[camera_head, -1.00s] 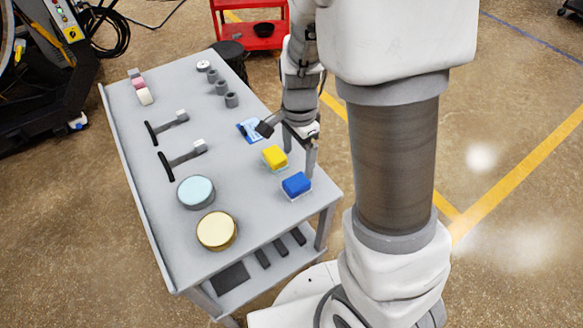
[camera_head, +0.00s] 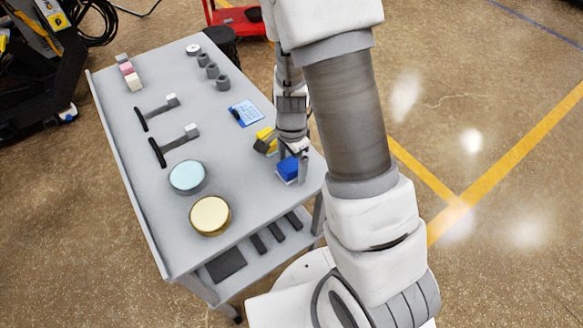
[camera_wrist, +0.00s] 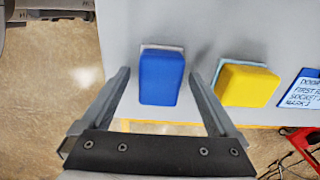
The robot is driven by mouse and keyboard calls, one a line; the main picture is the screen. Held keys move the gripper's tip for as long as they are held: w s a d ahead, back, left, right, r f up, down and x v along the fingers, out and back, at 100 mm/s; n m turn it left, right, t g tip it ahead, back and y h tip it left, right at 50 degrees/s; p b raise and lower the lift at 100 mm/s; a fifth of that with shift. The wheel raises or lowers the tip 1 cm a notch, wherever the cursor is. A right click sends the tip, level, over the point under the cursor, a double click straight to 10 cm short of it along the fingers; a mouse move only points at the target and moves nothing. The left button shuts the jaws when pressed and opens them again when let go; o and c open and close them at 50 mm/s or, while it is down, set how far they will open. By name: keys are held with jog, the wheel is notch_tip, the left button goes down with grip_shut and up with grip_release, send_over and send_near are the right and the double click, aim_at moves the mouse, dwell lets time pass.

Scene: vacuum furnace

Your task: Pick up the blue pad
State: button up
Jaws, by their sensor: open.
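The blue pad (camera_head: 288,169) is a blue block with a pale base, lying near the right edge of the grey cart top. In the wrist view the blue pad (camera_wrist: 161,78) sits between and beyond the two fingers of my gripper (camera_wrist: 162,95). My gripper (camera_head: 286,163) is open and empty, over the cart edge at the pad. In the head view my wrist and fingers partly cover the pad. I cannot tell whether either finger touches it.
A yellow pad (camera_wrist: 247,85) lies close beside the blue one, just right of the right finger. A blue-and-white card (camera_head: 246,113) is beyond it. Two round tins, pale blue (camera_head: 187,175) and cream (camera_head: 210,215), stand nearer the cart's front. The cart top (camera_head: 240,180) between is clear.

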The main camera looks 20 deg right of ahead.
aim_at(294, 164)
jog(key=shift+c, duration=0.2)
jog(key=c, duration=1.4)
jog(key=shift+c, duration=0.2)
jog(key=shift+r, duration=0.5)
jog(key=r, duration=0.3)
jog(key=shift+s+d+r+p, duration=0.2)
jog(key=shift+d+r+p, duration=0.1)
jog(key=shift+r+p, duration=0.1)
jog(key=s+d+r, duration=0.6)
jog(key=d, duration=0.3)
jog(key=shift+s+r, duration=0.15)
jog(key=shift+s, duration=0.05)
jog(key=shift+a, duration=0.1)
